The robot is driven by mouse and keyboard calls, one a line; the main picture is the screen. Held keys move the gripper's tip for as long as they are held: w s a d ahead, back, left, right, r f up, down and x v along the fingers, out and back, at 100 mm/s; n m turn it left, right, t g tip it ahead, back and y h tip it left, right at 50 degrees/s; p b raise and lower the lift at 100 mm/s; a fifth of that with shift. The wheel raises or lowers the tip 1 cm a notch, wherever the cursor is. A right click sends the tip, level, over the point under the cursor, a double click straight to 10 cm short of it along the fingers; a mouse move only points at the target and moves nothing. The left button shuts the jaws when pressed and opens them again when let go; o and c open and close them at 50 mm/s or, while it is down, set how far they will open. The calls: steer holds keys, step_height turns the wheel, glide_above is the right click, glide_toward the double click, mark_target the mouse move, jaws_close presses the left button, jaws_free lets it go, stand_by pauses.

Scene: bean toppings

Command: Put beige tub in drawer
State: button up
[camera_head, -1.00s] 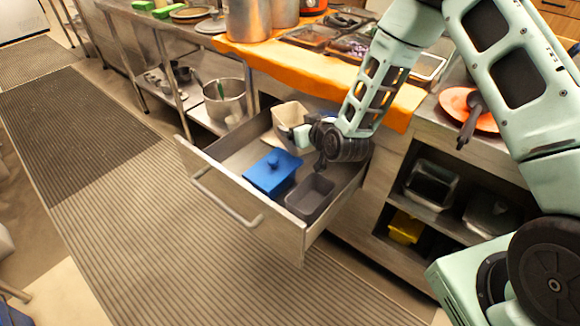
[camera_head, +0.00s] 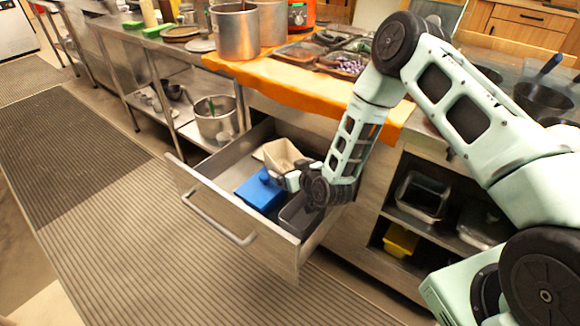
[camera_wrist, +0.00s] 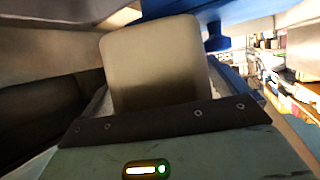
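The beige tub (camera_head: 283,156) is inside the pulled-out drawer (camera_head: 212,207), at its back part, and looks slightly tilted. My gripper (camera_head: 286,179) reaches into the drawer from the right and is shut on the tub. Whether the tub touches the drawer floor is hard to tell. In the wrist view the tub (camera_wrist: 155,62) fills the space in front of my gripper; the fingertips are mostly hidden. A blue lidded container (camera_head: 259,190) sits in the drawer just in front of the tub. It also shows in the wrist view (camera_wrist: 215,38).
A dark grey bin (camera_head: 297,214) lies in the drawer's right part, partly under my arm. The counter with an orange cloth (camera_head: 290,84) and metal pots (camera_head: 236,32) stands above the drawer. Open shelves to the right hold a yellow bin (camera_head: 400,240). The striped floor mat is clear.

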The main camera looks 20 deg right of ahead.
steer(key=shift+r, duration=0.2)
steer(key=shift+s+r, duration=0.15)
steer(key=shift+s, duration=0.05)
steer(key=v, duration=1.1)
steer(key=s+a+r+n+g+y, duration=0.1)
steer(key=s+a+r+n+g, duration=0.2)
steer(key=s+a+r+g, duration=0.6)
steer(key=s+r+n+g+h, duration=0.1)
steer(key=s+r+g, duration=0.1)
steer(key=s+r, duration=0.4)
steer(key=s+d+r+g+h, duration=0.1)
steer(key=s+r, duration=0.5)
steer(key=s, duration=0.7)
steer(key=shift+s+d+n+g+h, duration=0.25)
steer(key=shift+n+g+h, duration=0.2)
steer(key=shift+h, duration=0.25)
steer(key=shift+r, duration=0.15)
